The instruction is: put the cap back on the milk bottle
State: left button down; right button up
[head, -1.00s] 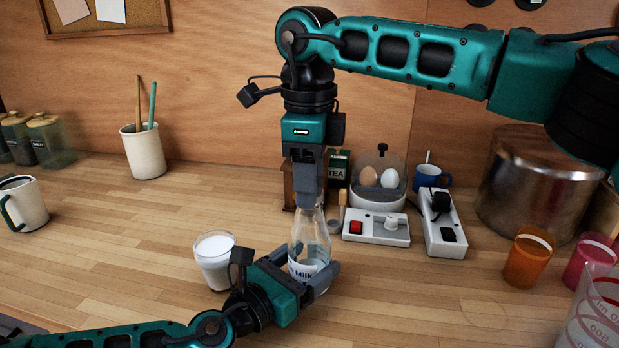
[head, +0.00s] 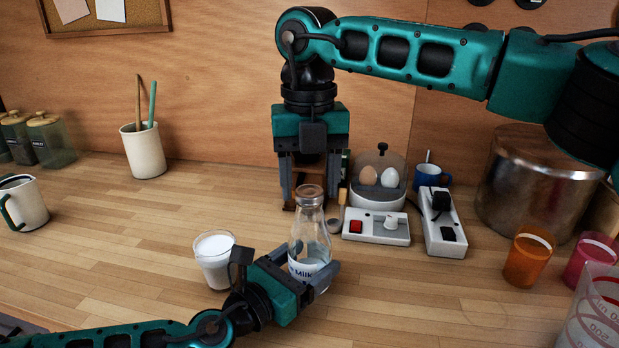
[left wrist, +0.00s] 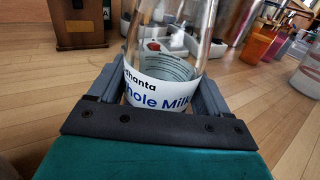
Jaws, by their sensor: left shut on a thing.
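The milk bottle (head: 310,247), clear glass with a white label, stands upright on the counter. My left gripper (head: 312,279) is shut around its lower part; the left wrist view shows the label (left wrist: 160,92) between the fingers. My right gripper (head: 311,192) points down at the bottle's top, its two fingers spread wide on either side of the mouth (head: 310,190). A pale, glassy rim shows at the mouth; I cannot tell whether this is the cap. No separate cap is visible on the counter.
A glass of milk (head: 214,258) stands close left of the bottle. Behind are a wooden box, an egg cooker (head: 377,228) and a power strip (head: 443,222). Orange (head: 529,257) and pink cups stand at right. The counter left of the milk glass is largely clear.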

jog(key=shift+o, duration=1.4)
notch_tip(320, 180, up, 12)
pick_arm(q)
grip_release()
jog(key=b+v, duration=0.1)
jog(key=v, duration=1.1)
jog(key=shift+a+f, duration=0.1)
jog(key=shift+s+a, duration=0.25)
jog(key=shift+s, duration=0.1)
pick_arm(e)
jog(key=shift+f, duration=0.75)
